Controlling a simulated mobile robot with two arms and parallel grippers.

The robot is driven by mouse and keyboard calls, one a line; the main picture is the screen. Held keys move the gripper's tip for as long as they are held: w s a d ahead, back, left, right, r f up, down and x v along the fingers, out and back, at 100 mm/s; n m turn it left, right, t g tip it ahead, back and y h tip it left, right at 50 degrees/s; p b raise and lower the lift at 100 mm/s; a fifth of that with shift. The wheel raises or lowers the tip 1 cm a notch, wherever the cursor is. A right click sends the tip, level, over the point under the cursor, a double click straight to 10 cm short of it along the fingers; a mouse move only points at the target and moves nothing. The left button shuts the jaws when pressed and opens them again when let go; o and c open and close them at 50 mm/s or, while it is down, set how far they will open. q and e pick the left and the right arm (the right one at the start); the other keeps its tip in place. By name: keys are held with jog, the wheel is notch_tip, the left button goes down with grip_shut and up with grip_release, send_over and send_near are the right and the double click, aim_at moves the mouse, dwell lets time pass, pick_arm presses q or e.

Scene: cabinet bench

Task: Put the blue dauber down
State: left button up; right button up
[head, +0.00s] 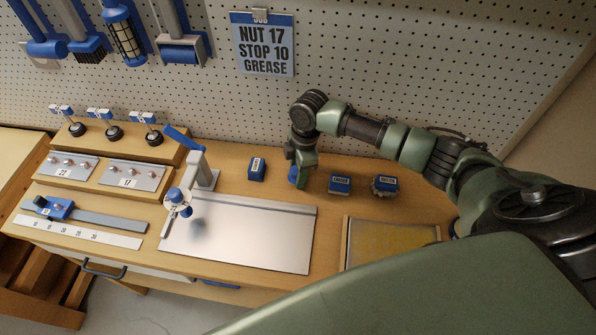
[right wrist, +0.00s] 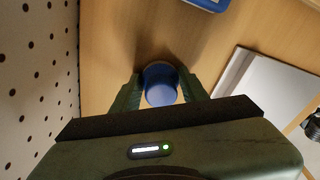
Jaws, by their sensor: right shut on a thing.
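The blue dauber (right wrist: 160,84) is between the two fingers of my right gripper (right wrist: 161,92), seen from above as a round blue top in the right wrist view. In the head view, my right gripper (head: 301,178) points down at the back of the bench and is shut on the dauber; a little blue (head: 292,174) shows at its left side. The dauber's lower end is hidden, so I cannot tell whether it touches the wood. My left gripper is not in view.
A metal plate (head: 250,235) with a lever clamp (head: 180,195) lies in front. A yellow-floored tray (head: 385,243) is front right. The pegboard (head: 400,70) rises behind.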

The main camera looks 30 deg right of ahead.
jog(key=shift+s+f, duration=0.2)
jog(key=shift+f, duration=0.1)
jog(key=o, duration=1.3)
jog(key=shift+f, duration=0.3)
jog(key=shift+s+a, duration=0.1)
jog(key=shift+r, duration=0.45)
jog(key=r, duration=0.3)
jog(key=d+r+b, duration=0.1)
jog(key=r, duration=0.7)
jog(key=shift+w+d+r+b, duration=0.2)
jog(key=shift+w+d+b, duration=0.05)
jog(key=shift+b, duration=0.1)
jog(key=shift+r, duration=0.6)
